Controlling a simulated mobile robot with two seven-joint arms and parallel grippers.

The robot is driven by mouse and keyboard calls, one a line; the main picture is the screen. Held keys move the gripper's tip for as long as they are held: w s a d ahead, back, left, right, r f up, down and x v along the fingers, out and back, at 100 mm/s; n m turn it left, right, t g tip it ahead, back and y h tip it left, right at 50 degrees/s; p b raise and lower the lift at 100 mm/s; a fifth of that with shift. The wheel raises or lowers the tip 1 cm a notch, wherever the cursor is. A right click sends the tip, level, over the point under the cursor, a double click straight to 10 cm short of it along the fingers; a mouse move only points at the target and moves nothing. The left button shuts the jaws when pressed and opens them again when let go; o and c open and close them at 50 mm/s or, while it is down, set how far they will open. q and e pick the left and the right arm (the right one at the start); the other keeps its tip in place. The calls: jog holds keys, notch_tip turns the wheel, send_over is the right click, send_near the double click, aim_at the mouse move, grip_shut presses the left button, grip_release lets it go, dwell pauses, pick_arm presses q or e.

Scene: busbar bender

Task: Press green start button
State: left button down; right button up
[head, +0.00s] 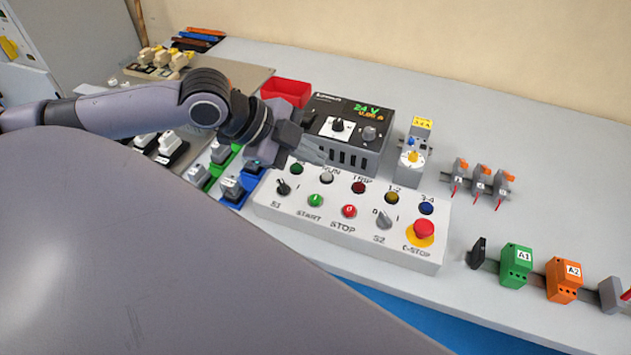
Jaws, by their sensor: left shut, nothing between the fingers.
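The green start button (315,201) sits in the front row of the white control panel (290,222), above the printed word START. The red stop button (349,211) is just to its right. My left gripper (322,158) reaches in from the left and is shut and empty. Its fingertips are over the back edge of the panel, near the indicator lamps, behind the start button and apart from it. My right gripper is not in view.
A black-topped power supply (347,125) stands behind the panel. A red emergency stop (424,230) is at the panel's right end. Green (516,265) and orange (563,279) terminal blocks stand to the right. A red bin (286,92) is behind. The table's back right is clear.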

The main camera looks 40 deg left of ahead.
pick_arm(q)
jog(key=shift+w+a+r, duration=0.1)
jog(key=shift+a+r, duration=0.1)
jog(key=shift+r, duration=0.05)
jog(key=b, duration=0.7)
send_over(310, 200)
notch_tip(310, 200, down, 7)
jog(key=shift+r, duration=0.1)
jog(key=shift+f, duration=0.95)
jog(key=shift+f, duration=0.25)
dwell(1.0)
